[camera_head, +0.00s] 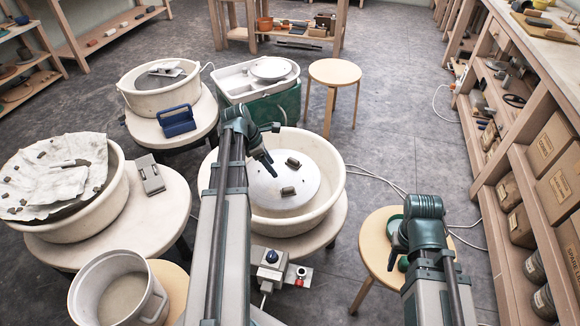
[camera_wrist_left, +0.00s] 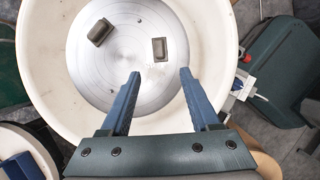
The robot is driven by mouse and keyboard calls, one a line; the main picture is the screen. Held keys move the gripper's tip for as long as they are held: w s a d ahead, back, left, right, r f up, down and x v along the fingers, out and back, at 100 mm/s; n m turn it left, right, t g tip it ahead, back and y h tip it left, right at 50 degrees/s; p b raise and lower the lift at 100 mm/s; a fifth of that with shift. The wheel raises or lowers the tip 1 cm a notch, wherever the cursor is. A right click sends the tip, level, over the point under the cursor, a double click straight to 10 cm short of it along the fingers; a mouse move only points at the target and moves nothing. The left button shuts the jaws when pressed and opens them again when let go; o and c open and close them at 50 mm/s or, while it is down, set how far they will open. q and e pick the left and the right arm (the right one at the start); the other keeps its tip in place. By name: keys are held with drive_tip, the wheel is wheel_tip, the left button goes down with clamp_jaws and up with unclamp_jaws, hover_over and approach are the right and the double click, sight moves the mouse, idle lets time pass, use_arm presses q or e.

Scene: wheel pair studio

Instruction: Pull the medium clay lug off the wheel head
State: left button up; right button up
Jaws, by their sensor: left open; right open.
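The wheel head (camera_head: 262,190) is a pale metal disc inside a cream splash pan (camera_head: 338,180); it also shows in the left wrist view (camera_wrist_left: 115,65). Two grey-brown clay lugs stand apart on it, a farther one (camera_head: 293,163) and a nearer one (camera_head: 288,190). In the left wrist view these are the left lug (camera_wrist_left: 100,32) and the right lug (camera_wrist_left: 159,49). I cannot tell which is the medium one. My left gripper (camera_head: 268,160) is open and empty above the disc. Its fingertips (camera_wrist_left: 160,72) appear just short of the right lug. My right gripper (camera_head: 396,262) is over a wooden stool.
The stool (camera_head: 370,240) carries green items beside my right arm. A control box (camera_head: 270,268) with a red knob sits at the pan's near side. Other wheels, a grey bucket (camera_head: 118,290) and a green tub (camera_head: 283,108) stand left and behind. Shelves (camera_head: 520,140) line the right.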

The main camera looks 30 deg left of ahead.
sight(288, 188)
use_arm(q)
drive_tip(key=shift+w+f, duration=0.1)
drive_tip(key=shift+f, duration=0.05)
drive_tip(key=b+x, duration=1.2)
drive_tip(key=x, duration=0.1)
drive_tip(key=shift+w+d+f+b, duration=0.1)
drive_tip(key=shift+f+b, duration=0.15)
drive_tip(key=shift+b, duration=0.1)
drive_tip(key=shift+r, duration=0.1)
clamp_jaws()
idle(1.9)
